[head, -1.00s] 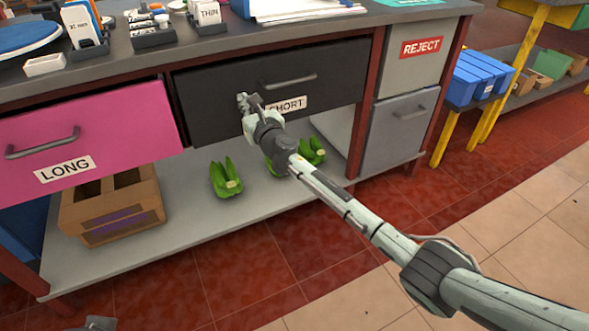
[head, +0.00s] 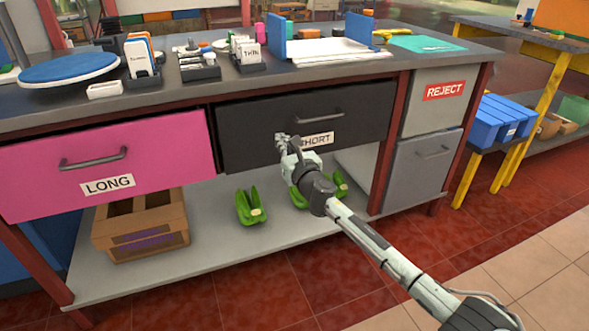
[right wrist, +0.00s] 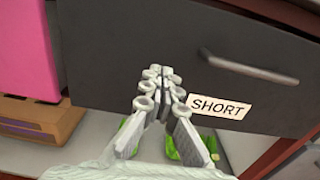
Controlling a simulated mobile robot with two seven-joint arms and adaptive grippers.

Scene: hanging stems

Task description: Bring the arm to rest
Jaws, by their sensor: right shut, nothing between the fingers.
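My right arm (head: 375,250) reaches in from the lower right in the head view. Its gripper (head: 281,138) is in front of the black drawer (head: 245,128) labelled SHORT, just left of the label. In the right wrist view the fingers of the right gripper (right wrist: 157,72) are together and empty, pointing at the drawer front (right wrist: 120,40). I cannot tell whether the fingertips touch it. The drawer looks shut. Its bar handle (head: 318,116) is up and right of the gripper, apart from it. My left gripper is not in view.
A pink drawer (head: 60,172) labelled LONG is at left. Green bundles (head: 250,208) and a cardboard box (head: 140,228) sit on the lower shelf (head: 205,250). Grey REJECT units (head: 437,100) are at right. The worktop carries a blue disc (head: 70,67) and card holders (head: 200,70). Red floor (head: 320,290) is open in front.

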